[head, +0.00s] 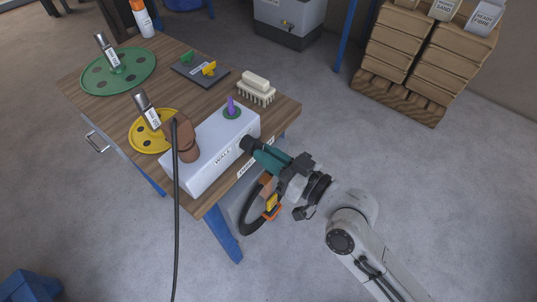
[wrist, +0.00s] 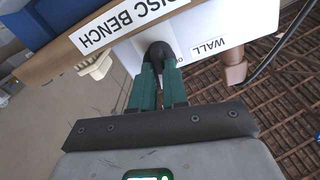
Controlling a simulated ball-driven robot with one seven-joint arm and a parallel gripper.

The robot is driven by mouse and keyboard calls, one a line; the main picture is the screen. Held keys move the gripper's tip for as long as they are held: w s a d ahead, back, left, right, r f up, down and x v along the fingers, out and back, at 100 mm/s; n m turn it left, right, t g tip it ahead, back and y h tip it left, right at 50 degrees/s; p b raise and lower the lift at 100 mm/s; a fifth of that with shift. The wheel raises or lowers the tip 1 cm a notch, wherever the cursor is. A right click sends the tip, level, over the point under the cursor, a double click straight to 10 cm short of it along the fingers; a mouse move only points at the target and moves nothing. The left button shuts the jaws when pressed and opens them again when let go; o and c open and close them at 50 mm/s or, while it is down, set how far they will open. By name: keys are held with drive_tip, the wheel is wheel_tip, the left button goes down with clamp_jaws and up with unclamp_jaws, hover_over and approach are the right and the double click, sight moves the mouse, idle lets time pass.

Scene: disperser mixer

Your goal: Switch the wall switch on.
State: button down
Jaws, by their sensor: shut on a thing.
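The wall switch box is a white block labelled WALL (head: 213,153) at the front edge of the bench, and its white face also shows in the wrist view (wrist: 250,18). A dark rounded knob (wrist: 157,52) stands out from its labelled face. My gripper (head: 251,145) has its green fingers shut on this knob; in the wrist view the fingertips (wrist: 158,66) meet around it. The fingers hide part of the knob, and I cannot tell its on or off position. A brown plug (head: 186,144) with a black cable sits at the box's left end.
A purple piece (head: 231,104) stands at the box. The black cable (head: 177,235) hangs in front.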

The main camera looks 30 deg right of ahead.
drive_tip(key=m, duration=0.6)
idle(0.6)
drive_tip(key=c, duration=1.1)
unclamp_jaws()
drive_tip(key=shift+c, duration=0.2)
drive_tip(key=b+v, duration=0.3)
drive_tip(key=v, duration=0.7)
drive_tip(key=shift+s+d, duration=0.15)
drive_tip(key=shift+s, duration=0.25)
